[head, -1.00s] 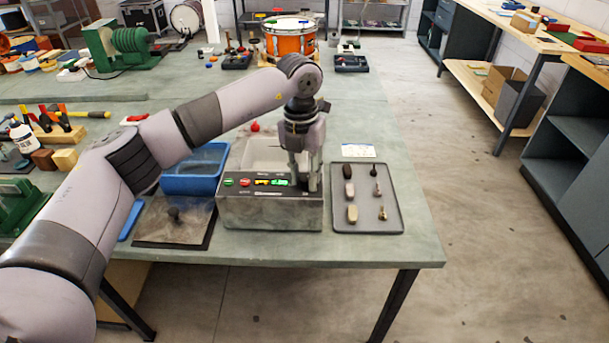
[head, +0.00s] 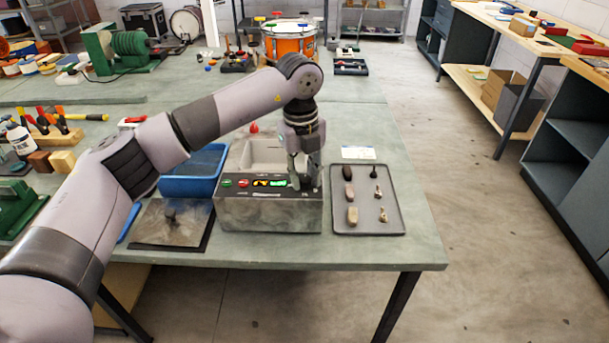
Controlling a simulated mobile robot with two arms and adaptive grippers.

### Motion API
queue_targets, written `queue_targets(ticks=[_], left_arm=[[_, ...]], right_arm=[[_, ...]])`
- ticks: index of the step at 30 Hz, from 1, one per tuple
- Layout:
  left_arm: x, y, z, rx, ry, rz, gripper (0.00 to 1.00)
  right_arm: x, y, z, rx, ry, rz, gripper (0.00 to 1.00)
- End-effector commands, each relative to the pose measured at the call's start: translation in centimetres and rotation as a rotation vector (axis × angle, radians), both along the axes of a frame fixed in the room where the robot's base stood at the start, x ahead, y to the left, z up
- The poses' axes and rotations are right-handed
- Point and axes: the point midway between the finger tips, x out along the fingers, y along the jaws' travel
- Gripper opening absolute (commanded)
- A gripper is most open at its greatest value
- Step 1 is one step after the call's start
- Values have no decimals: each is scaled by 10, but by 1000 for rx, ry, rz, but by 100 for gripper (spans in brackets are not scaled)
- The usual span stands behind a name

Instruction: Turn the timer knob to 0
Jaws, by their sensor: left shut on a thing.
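The grey machine (head: 268,215) with the timer stands near the front edge of the green bench. Its top panel has a green button (head: 227,184), a red button (head: 243,184) and a lit yellow and green display (head: 270,183). The knob's pointer and scale cannot be read. My right gripper is not in view.
A grey tray (head: 367,227) with several small stones and metal pieces lies right of the machine. A blue bin (head: 187,186) and a dark flat plate (head: 150,238) are on its left. An orange drum (head: 290,43) stands behind.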

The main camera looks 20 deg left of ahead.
Motion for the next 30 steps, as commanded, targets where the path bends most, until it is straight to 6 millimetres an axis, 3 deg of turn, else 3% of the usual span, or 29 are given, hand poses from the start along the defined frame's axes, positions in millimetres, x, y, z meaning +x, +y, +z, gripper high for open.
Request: queue_targets(ticks=[21, 22, 30], left_arm=[[1, 0, 2, 0, -4, 75, 0], [1, 0, 2, 0, -4, 75, 27], [0, 0, 1, 1, -2, 74, 45]], right_arm=[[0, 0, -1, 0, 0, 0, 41], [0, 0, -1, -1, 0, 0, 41], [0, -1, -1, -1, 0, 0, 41]])
